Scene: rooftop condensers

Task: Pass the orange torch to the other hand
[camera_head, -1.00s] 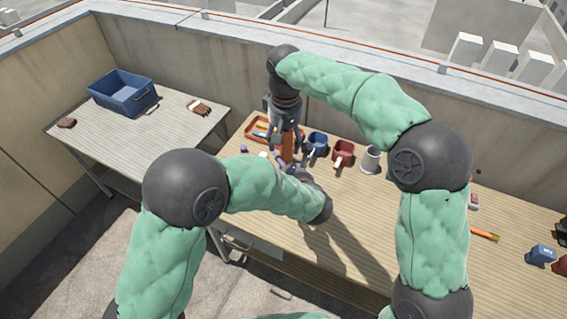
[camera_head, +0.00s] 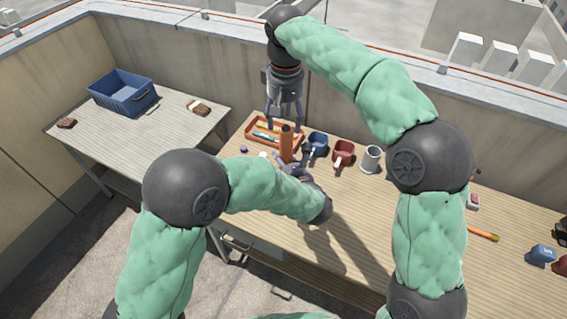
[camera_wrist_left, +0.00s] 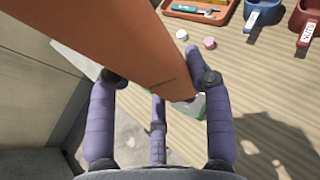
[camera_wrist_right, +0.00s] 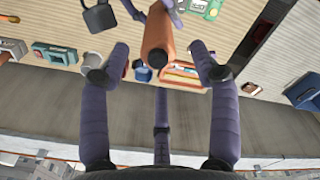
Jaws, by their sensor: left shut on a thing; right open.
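The orange torch (camera_head: 286,145) stands upright above the wooden bench, with its dark end up. My left gripper (camera_wrist_left: 155,88) is shut on the torch; the torch fills the upper middle of the left wrist view (camera_wrist_left: 110,40). In the head view the left gripper (camera_head: 288,170) is partly hidden by my own arm. My right gripper (camera_head: 285,108) is open and empty above the torch's top, pointing down. In the right wrist view the torch (camera_wrist_right: 157,35) lies beyond and between the spread fingers (camera_wrist_right: 160,62), apart from them.
An orange tray (camera_head: 262,138) with small items, a blue mug (camera_head: 317,143), a red mug (camera_head: 343,152) and a grey mug (camera_head: 371,158) stand close by on the bench (camera_head: 400,215). A side table (camera_head: 150,125) at left holds a blue crate (camera_head: 122,98). A parapet wall runs behind.

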